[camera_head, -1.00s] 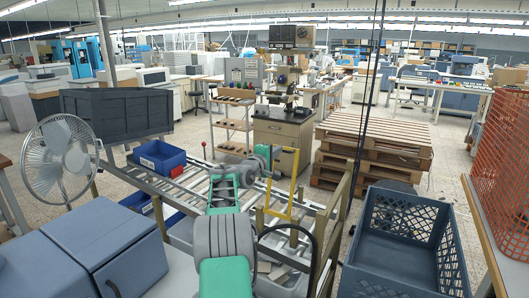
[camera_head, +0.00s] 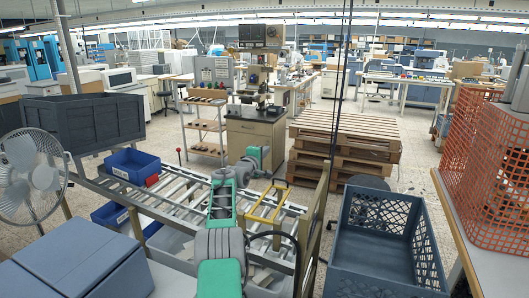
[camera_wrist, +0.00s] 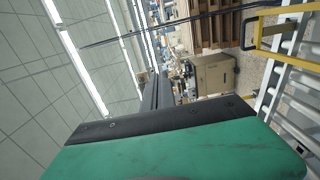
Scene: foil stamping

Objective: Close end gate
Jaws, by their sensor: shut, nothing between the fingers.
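The end gate appears to be the yellow frame (camera_head: 266,205) at the right part of the roller conveyor, with a dark grip on its top bar. I cannot tell exactly how far it is tilted. It also shows at the upper right of the wrist view (camera_wrist: 285,60). My green and grey arm reaches over the conveyor to the left of the frame. My gripper (camera_wrist: 161,90) shows dark, shut and empty in the wrist view, with the yellow frame off to its right and apart from it. In the head view my arm largely hides the fingers.
The roller conveyor (camera_head: 178,190) holds a blue bin (camera_head: 130,168) at its left end. A blue-grey crate (camera_head: 385,240) stands to the right, near a table with orange mesh (camera_head: 475,160). Wooden pallets (camera_head: 345,140) and a cabinet (camera_head: 255,138) stand behind. A fan (camera_head: 30,178) is at left.

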